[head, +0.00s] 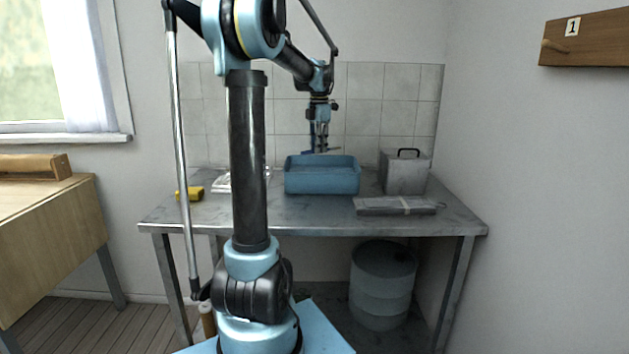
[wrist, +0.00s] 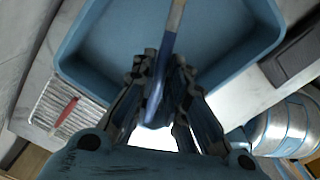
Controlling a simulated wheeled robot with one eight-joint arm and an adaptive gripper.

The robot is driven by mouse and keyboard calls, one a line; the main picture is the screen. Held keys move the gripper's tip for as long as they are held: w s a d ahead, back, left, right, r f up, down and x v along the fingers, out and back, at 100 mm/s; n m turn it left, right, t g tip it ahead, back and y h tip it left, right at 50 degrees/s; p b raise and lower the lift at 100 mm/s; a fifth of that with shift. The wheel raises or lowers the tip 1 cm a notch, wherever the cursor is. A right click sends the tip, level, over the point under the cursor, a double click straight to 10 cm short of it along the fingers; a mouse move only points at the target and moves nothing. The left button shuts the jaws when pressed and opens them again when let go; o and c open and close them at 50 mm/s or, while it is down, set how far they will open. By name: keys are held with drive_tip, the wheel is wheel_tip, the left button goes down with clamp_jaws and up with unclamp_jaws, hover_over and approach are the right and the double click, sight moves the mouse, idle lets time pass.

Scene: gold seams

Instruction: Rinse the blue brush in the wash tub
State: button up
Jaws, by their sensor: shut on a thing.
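The blue wash tub (head: 322,181) stands on the metal table near the back wall. In the wrist view, its rim and floor (wrist: 110,35) fill the upper part. My gripper (head: 320,147) points down above the tub. It is shut on the blue brush (head: 310,152), which lies roughly level over the tub in the head view. In the wrist view the brush (wrist: 160,75) passes between the fingers of my gripper (wrist: 159,70), with a tan part toward the top edge. The brush appears above the tub floor; its gap to the rim is hard to judge.
A metal box (head: 404,173) with a black handle and a grey flat bundle (head: 395,206) lie right of the tub. A pale ribbed tray (wrist: 55,100) with a red item and a yellow object (head: 190,194) are left. A drum (head: 381,285) stands underneath the table.

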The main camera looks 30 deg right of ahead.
drive_tip(key=shift+r, duration=0.15)
drive_tip(key=shift+r, duration=1.85)
